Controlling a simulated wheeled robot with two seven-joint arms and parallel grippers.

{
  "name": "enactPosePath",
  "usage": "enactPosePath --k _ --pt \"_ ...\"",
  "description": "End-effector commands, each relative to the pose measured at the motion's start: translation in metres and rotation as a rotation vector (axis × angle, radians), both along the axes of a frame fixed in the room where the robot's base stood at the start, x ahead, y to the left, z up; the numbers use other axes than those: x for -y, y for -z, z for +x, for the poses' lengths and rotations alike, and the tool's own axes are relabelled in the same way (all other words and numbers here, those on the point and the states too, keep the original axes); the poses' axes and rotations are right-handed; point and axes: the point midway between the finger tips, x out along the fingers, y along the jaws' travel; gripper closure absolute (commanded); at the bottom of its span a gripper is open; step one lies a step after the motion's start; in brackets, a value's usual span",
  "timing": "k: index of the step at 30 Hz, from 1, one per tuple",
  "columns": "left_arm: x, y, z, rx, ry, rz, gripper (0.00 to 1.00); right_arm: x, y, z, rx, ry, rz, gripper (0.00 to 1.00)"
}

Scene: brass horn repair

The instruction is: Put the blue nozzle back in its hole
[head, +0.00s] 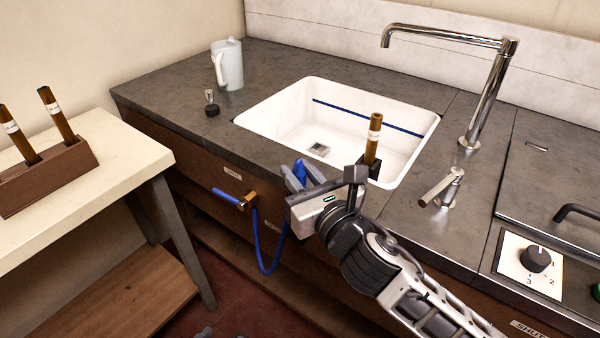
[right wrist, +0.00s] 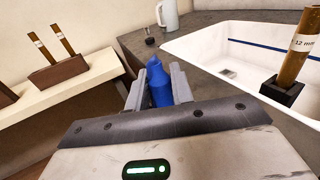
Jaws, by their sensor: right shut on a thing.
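The blue nozzle (head: 300,172) is between the fingers of my right gripper (head: 302,179), in front of the sink's near left corner. In the right wrist view the blue nozzle (right wrist: 159,84) stands up between the two grey fingers of my right gripper (right wrist: 157,90), its narrower, bent tip upward. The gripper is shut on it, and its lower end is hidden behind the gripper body. I cannot make out the nozzle's hole in either view. My left gripper is not in view.
A white sink (head: 270,115) is set in the dark counter (head: 150,92). A brown tube (head: 373,138) stands in a black holder at its near rim. A blue hose (head: 259,245) hangs from a brass valve below the counter edge. A pale jug (head: 228,65) stands behind left.

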Motion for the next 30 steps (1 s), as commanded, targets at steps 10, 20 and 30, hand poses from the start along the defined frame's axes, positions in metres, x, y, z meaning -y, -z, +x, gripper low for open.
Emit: enactPosePath --k 10,20,30 --pt "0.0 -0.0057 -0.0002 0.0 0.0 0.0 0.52 -0.0004 -0.0004 -0.0002 0.0 -0.001 -0.001 1.0" --pt "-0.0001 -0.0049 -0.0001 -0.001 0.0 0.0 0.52 -0.0002 -0.0003 -0.0001 0.001 -0.001 0.0 1.0" --pt "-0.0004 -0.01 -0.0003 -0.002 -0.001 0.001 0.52 -0.0001 -0.0012 0.0 0.0 -0.001 -0.001 1.0"
